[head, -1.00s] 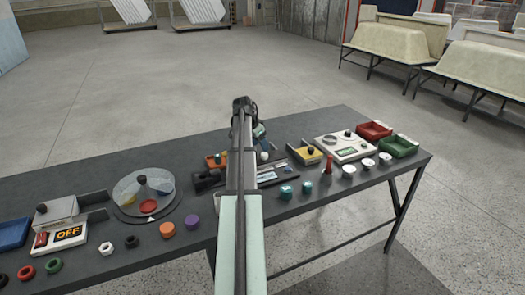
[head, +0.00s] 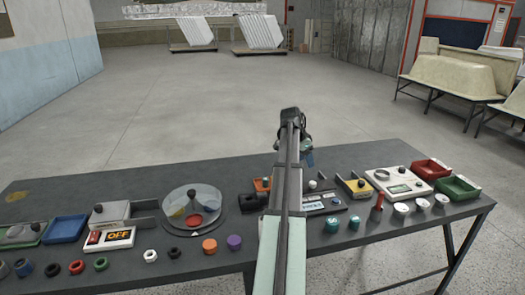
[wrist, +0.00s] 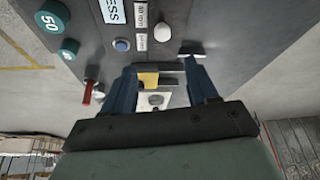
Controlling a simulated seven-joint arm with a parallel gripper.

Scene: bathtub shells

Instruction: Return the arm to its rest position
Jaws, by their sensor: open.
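My arm (head: 284,210) reaches forward over the dark table (head: 120,180) in the head view. My gripper (head: 307,150) is at its far end, above the back part of the table; its fingertips are small and partly hidden there. In the wrist view my gripper (wrist: 166,75) has its two blue fingers spread apart. No held object shows between them. A yellow tray (wrist: 148,80) and a white device (wrist: 172,98) show through the gap, beyond the fingers. My arm hides part of the table's middle, including part of a panel with a display (head: 320,204).
Right of my arm are teal weights (head: 332,225), a red-handled stamp-like piece (head: 377,207), a white scale (head: 398,183), red (head: 431,170) and green (head: 458,188) trays. Left are a round domed dish (head: 192,208) and an OFF switch box (head: 110,238). The back left tabletop is mostly clear.

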